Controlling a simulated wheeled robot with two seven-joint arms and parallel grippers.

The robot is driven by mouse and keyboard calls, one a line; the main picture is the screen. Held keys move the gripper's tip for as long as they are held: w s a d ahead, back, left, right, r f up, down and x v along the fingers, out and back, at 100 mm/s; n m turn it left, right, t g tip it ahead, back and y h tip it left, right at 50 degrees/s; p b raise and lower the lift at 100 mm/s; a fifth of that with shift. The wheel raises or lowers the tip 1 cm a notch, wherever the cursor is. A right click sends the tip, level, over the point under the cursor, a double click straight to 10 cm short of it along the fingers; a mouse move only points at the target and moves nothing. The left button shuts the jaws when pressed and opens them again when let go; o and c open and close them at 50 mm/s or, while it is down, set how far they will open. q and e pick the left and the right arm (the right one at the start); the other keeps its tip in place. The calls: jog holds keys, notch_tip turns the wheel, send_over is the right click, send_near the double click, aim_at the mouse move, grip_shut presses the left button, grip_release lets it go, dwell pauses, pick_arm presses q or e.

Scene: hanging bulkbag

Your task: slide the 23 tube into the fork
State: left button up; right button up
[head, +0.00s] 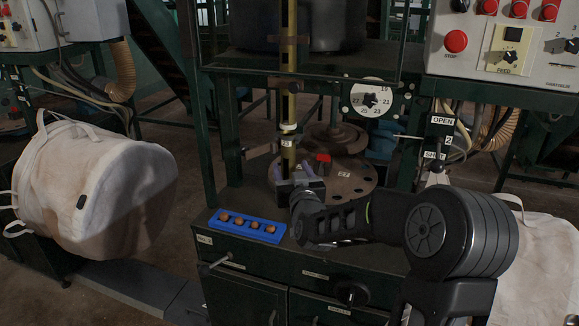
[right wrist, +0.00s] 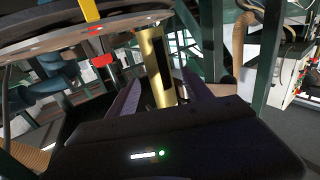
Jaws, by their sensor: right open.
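A brass tube (head: 288,152) stands upright above the round rusty plate, with a pale collar and a small tag whose number is hard to read. My right gripper (head: 293,173) is at the tube's lower end, coming from the front right. In the right wrist view the brass tube (right wrist: 153,65) stands between the two spread fingers of my right gripper (right wrist: 160,85); no firm contact shows. I cannot make out the fork for certain. The tube's lower end is hidden by my gripper. My left gripper is not in view.
The round plate (head: 350,186) has bolt holes, and a red block (head: 323,158) is on it. A blue tray (head: 246,226) of several brown round pieces lies at the cabinet's front left. A numbered dial (head: 371,99) hangs behind. A white bulk bag (head: 97,190) is at left.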

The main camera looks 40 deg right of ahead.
jog(key=v, duration=0.4)
jog(key=shift+s+a, duration=0.15)
jog(key=shift+s, duration=0.1)
dwell(0.3)
